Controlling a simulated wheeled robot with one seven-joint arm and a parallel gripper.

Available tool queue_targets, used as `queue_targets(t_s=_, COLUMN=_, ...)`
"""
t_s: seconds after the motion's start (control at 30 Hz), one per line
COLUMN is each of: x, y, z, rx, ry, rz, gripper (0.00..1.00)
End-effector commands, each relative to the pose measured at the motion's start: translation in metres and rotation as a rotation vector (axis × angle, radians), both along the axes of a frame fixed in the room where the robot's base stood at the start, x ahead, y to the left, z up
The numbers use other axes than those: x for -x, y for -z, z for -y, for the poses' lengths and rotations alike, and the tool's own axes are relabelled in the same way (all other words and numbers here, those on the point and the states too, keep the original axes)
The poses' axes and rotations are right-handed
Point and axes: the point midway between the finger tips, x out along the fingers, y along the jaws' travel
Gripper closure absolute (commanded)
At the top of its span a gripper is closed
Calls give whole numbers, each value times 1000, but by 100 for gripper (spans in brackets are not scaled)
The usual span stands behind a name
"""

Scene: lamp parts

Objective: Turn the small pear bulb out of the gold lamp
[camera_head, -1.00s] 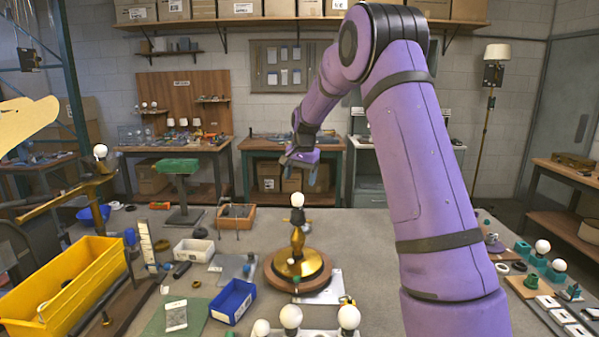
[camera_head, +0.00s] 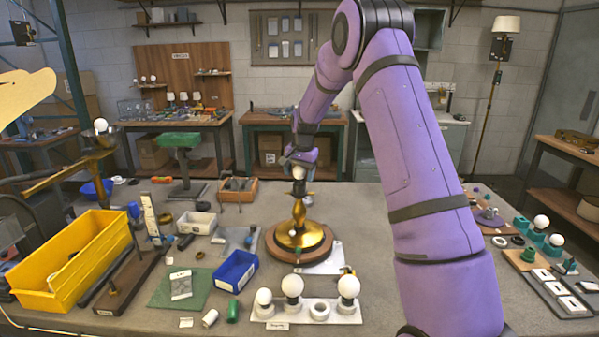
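The gold lamp (camera_head: 299,236) stands upright on a round wooden board in the middle of the table. The small white pear bulb (camera_head: 298,173) sits at the top of its stem. My gripper (camera_head: 299,162) is directly above the lamp, pointing down, with its fingers at the upper part of the bulb. The fingers are small and dark here. I cannot tell whether they are open around the bulb or touching it. The bulb's top is partly hidden by the gripper.
A white holder (camera_head: 335,312) with several round bulbs stands in front of the lamp. A blue bin (camera_head: 236,272) and a yellow bin (camera_head: 68,262) are to the left. A white tray (camera_head: 195,223) lies behind the blue bin. Bulbs in teal holders (camera_head: 541,235) stand at the right.

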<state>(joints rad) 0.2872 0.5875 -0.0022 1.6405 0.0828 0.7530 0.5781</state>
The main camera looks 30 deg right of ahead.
Motion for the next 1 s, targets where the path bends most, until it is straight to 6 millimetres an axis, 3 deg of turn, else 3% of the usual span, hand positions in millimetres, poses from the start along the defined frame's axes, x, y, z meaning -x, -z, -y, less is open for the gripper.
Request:
queue_targets(t_s=0.03, x=0, y=0, z=0, rx=0, ry=0, rz=0, gripper=35)
queue_targets(t_s=0.2, x=0, y=0, z=0, rx=0, ry=0, rz=0, gripper=73)
queue_targets(t_s=0.27, x=0, y=0, z=0, rx=0, ry=0, rz=0, gripper=74)
queue_targets(t_s=0.3, x=0, y=0, z=0, rx=0, ry=0, rz=0, gripper=64)
queue_targets(t_s=0.37, x=0, y=0, z=0, rx=0, ry=0, rz=0, gripper=74)
queue_targets(t_s=0.57, x=0, y=0, z=1, rx=-1, ry=-51, rz=0, gripper=74)
queue_targets(t_s=1.0, x=0, y=-1, z=1, rx=0, ry=-533, rz=0, gripper=74)
